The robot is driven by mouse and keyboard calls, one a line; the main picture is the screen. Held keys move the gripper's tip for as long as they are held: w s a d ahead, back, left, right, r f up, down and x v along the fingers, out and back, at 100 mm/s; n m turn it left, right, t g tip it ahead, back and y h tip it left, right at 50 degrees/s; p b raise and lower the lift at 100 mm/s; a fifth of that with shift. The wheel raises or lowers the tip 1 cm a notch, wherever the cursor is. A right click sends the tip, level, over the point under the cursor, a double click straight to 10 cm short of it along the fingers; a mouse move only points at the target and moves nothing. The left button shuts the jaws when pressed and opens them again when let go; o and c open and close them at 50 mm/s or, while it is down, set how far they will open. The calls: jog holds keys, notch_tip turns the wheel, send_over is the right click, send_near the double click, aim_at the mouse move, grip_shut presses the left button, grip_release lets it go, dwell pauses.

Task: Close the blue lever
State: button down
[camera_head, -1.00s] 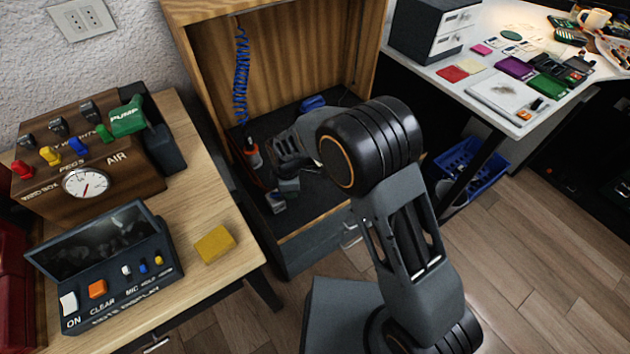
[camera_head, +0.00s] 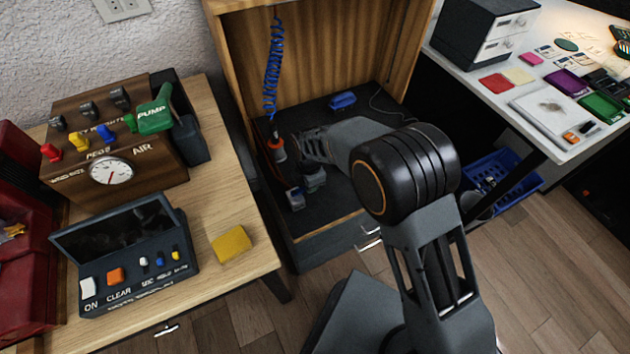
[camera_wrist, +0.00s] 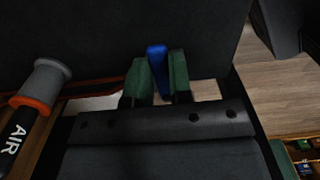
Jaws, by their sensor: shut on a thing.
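In the wrist view a narrow blue lever (camera_wrist: 157,58) stands upright between the two green fingertips of my gripper (camera_wrist: 158,78). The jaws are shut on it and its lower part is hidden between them. In the head view my gripper (camera_head: 312,148) is low inside the open wooden cabinet, just right of the orange and grey air tool. The held blue lever cannot be made out clearly in that view. A separate blue peg (camera_head: 103,123) is on the wooden panel box at the left.
The air tool (camera_head: 277,150) hangs on a coiled blue hose (camera_head: 273,70) and shows left in the wrist view (camera_wrist: 30,100). The cabinet (camera_head: 232,75) walls enclose my gripper. A blue object (camera_head: 342,100) lies on its floor. A yellow block (camera_head: 231,244) is on the left table.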

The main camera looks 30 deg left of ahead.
jog(key=shift+a, duration=0.1)
jog(key=c, duration=1)
grip_release()
jog(key=shift+r, duration=0.1)
notch_tip(320, 180, up, 14)
jog(key=p, duration=0.2)
jog(key=shift+f+p, duration=0.2)
jog(key=shift+p, duration=0.15)
